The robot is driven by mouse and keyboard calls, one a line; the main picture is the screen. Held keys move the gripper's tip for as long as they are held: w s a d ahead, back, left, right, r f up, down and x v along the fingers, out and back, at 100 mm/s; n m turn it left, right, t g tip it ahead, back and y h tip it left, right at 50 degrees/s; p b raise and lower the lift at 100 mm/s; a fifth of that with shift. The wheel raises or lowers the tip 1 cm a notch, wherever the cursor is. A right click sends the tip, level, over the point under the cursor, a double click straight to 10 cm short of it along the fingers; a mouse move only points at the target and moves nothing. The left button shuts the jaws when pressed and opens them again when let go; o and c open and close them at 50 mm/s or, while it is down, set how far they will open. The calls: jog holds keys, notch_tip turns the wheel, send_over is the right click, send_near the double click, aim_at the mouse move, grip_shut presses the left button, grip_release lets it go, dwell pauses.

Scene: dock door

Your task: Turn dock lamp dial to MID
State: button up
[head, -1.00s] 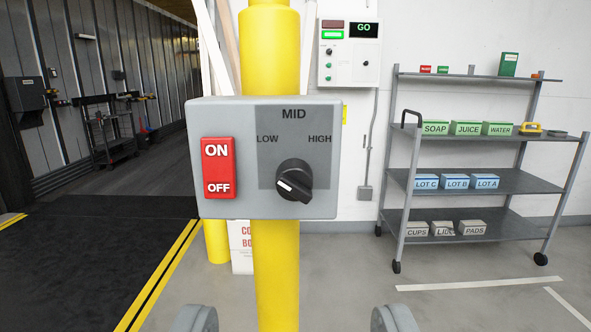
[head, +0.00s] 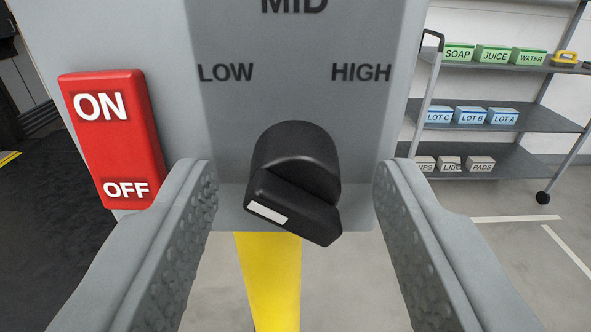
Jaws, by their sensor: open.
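The black dial (head: 297,180) sits on a grey control box (head: 140,35), under the printed words LOW (head: 225,72), MID (head: 294,5) and HIGH (head: 361,72). The top of MID is cut off by the picture edge. The dial's grip bar slants down to the right, and its white mark (head: 266,212) is at the left end, on the LOW side. My gripper (head: 295,175) is open, with one finger on each side of the dial. Gaps show between both fingers and the dial.
A red ON/OFF switch (head: 113,138) is on the box, close to my left finger. A yellow post (head: 270,275) stands below the box. A shelf cart (head: 535,115) with labelled boxes is at the right, beyond open floor.

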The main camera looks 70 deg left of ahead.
jog(key=shift+c, duration=0.5)
jog(key=c, duration=0.9)
jog(key=shift+m, duration=0.3)
jog(key=m, duration=0.4)
jog(key=shift+m, duration=0.3)
jog(key=m, duration=0.5)
jog(key=shift+m, duration=0.4)
jog(key=o, duration=1)
